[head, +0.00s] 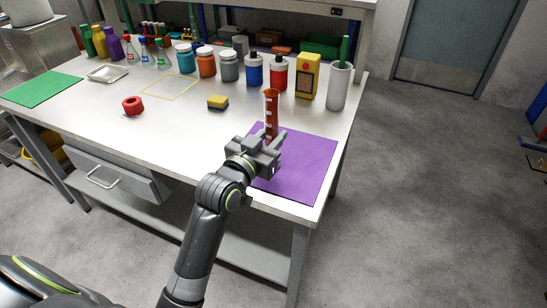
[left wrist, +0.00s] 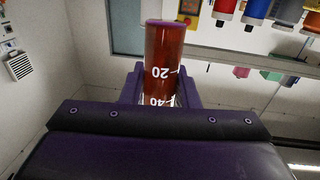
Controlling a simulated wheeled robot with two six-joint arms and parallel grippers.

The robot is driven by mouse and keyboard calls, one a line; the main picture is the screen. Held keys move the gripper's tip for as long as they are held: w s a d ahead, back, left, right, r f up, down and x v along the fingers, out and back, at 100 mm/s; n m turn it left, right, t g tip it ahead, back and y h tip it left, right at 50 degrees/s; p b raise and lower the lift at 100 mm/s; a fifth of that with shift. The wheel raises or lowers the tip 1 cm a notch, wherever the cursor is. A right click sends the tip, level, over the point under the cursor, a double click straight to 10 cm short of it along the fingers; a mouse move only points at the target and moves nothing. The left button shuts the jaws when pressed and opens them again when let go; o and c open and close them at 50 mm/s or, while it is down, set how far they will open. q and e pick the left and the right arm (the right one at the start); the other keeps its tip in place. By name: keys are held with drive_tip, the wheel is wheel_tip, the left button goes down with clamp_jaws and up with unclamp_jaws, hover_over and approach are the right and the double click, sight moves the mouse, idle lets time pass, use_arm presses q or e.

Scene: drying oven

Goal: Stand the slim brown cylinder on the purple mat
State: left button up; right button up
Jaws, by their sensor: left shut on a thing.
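The slim brown cylinder (head: 271,112) is upright at the left part of the purple mat (head: 301,172). It has white markings, and it also shows in the left wrist view (left wrist: 164,62) with the numbers 20 and 40. My left gripper (head: 268,144) is shut on the cylinder's lower part, over the mat. The gripper hides the cylinder's base in the head view, so I cannot tell whether it touches the mat. The left gripper's fingers also flank the cylinder in the left wrist view (left wrist: 158,90). My right gripper is not in view.
A yellow and blue sponge (head: 217,102) and a red tape roll (head: 132,105) lie left of the mat. Several bottles, a yellow box (head: 307,75) and a white holder (head: 340,87) stand along the back. The mat's right part is clear, near the table's right edge.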

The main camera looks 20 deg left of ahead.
use_arm(q)
drive_tip(key=shift+f+b, duration=0.6)
drive_tip(key=shift+f, duration=2)
drive_tip(key=shift+f, duration=0.15)
drive_tip(key=o, duration=1)
